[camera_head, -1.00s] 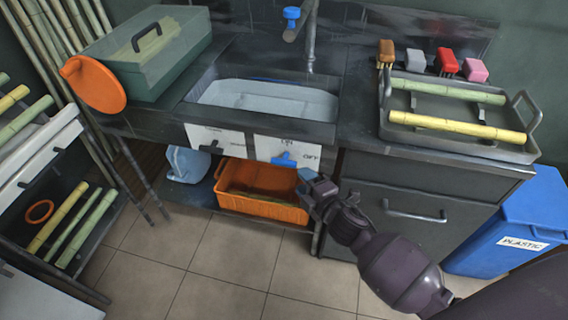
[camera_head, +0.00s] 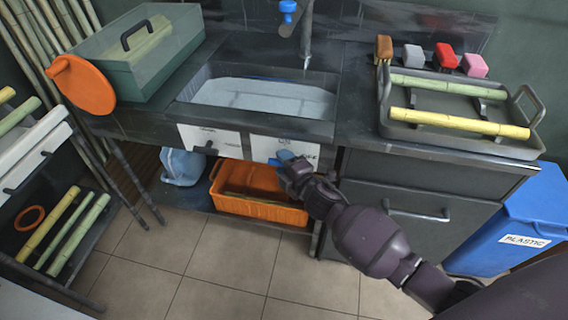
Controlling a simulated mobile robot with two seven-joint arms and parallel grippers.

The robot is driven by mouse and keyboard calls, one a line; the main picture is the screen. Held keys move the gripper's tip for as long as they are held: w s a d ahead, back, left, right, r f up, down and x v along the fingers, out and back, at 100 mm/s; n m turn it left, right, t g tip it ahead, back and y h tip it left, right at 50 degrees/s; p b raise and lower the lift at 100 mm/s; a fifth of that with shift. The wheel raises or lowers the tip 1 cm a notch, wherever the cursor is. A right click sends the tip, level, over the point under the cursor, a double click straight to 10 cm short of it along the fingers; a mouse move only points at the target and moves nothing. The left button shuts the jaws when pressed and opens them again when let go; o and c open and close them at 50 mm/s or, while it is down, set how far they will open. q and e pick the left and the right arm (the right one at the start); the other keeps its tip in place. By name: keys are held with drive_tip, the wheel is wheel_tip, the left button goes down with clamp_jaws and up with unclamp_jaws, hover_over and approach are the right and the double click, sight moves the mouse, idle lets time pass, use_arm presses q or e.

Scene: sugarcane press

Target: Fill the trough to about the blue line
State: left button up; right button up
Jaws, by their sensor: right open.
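The trough (camera_head: 188,92) is set into the dark counter and holds pale, greyish water (camera_head: 262,98). A short piece of blue line (camera_head: 262,78) shows at its back wall; I cannot tell the exact level against it. A metal tap spout (camera_head: 306,45) with a blue knob (camera_head: 288,7) stands behind. On the trough's front are white panels with a black lever (camera_head: 204,149) and, at the right, a blue lever marked ON/OFF. My right gripper (camera_head: 283,161) is open at the blue lever and mostly covers it; contact is unclear. My left gripper is out of view.
An orange crate (camera_head: 262,210) and a pale blue jug (camera_head: 184,166) sit below the trough. A grey tray (camera_head: 455,145) with cane pieces is on the counter's right, and a green box (camera_head: 148,80) on its left. A blue plastic bin (camera_head: 525,230) stands at the right.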

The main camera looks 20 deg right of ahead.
drive_tip(key=c, duration=0.9)
drive_tip(key=shift+s+f+m+t+b, duration=0.1)
drive_tip(key=shift+f+m+t+b, duration=0.2)
drive_tip(key=shift+f+b, duration=0.4)
drive_tip(key=shift+b, duration=0.6)
drive_tip(key=shift+f+m+t+b, duration=0.1)
drive_tip(key=shift+m+t+b, duration=0.6)
drive_tip(key=shift+b, duration=0.2)
drive_tip(key=shift+m+t+b, duration=0.5)
drive_tip(key=shift+m+b, duration=0.1)
drive_tip(key=shift+b, duration=0.05)
drive_tip(key=shift+r+m+t+b, duration=0.3)
drive_tip(key=shift+m+t+b, duration=0.4)
drive_tip(key=shift+m+b, duration=0.1)
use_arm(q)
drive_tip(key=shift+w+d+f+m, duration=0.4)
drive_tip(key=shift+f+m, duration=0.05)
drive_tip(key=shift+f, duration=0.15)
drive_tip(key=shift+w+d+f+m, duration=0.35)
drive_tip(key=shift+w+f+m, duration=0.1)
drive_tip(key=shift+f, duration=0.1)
use_arm(e)
drive_tip(key=shift+r, duration=0.15)
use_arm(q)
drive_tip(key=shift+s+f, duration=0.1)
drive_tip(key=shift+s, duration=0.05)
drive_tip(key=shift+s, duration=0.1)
use_arm(e)
drive_tip(key=o, duration=0.9)
